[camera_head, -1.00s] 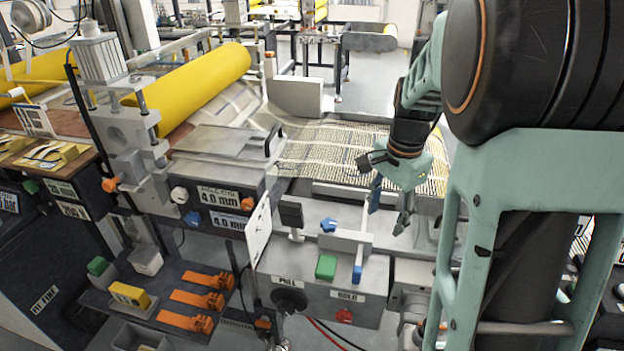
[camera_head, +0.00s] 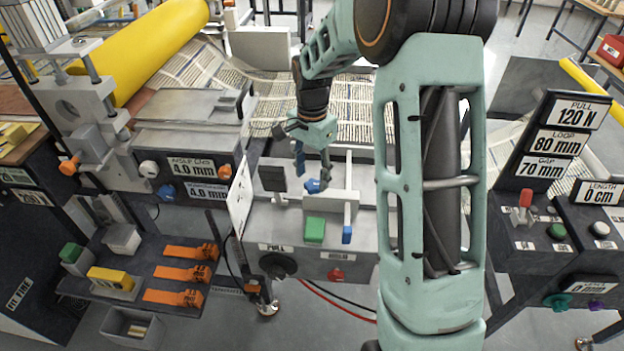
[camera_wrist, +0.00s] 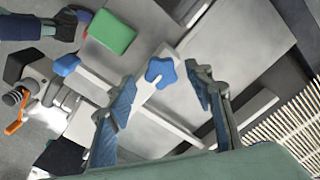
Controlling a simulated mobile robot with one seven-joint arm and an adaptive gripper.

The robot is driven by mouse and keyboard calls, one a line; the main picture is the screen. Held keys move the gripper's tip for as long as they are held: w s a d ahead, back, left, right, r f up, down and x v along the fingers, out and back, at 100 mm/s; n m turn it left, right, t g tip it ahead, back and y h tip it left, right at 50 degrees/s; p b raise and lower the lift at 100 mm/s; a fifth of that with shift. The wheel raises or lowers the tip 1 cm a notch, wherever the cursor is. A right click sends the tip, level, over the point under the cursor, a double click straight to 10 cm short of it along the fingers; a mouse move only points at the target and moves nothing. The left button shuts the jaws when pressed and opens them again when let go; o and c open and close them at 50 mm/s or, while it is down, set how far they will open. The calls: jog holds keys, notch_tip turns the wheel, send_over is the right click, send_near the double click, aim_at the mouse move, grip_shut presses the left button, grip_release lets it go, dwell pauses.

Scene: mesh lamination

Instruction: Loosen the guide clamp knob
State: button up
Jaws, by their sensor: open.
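A blue lobed knob (camera_head: 313,186), which looks like the guide clamp knob, sits on a light grey guide block (camera_head: 345,205) on the machine's grey deck. In the wrist view the knob (camera_wrist: 160,72) shows between and beyond my two open fingertips. My gripper (camera_head: 312,172) is open and empty, pointing down just above the knob. It also shows in the wrist view (camera_wrist: 160,80). No contact with the knob is visible; the exact gap is hard to tell.
A green block (camera_head: 315,230) and a small blue-tipped lever (camera_head: 347,234) stand close by. A white upright panel (camera_head: 240,195) is left of the deck. Mesh (camera_head: 350,120) lies behind. A control console (camera_head: 545,225) is at right. Orange-handled tools (camera_head: 185,272) lie lower left.

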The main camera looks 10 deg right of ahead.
aim_at(312, 186)
jog(key=shift+f, duration=1.25)
jog(key=c, duration=1.2)
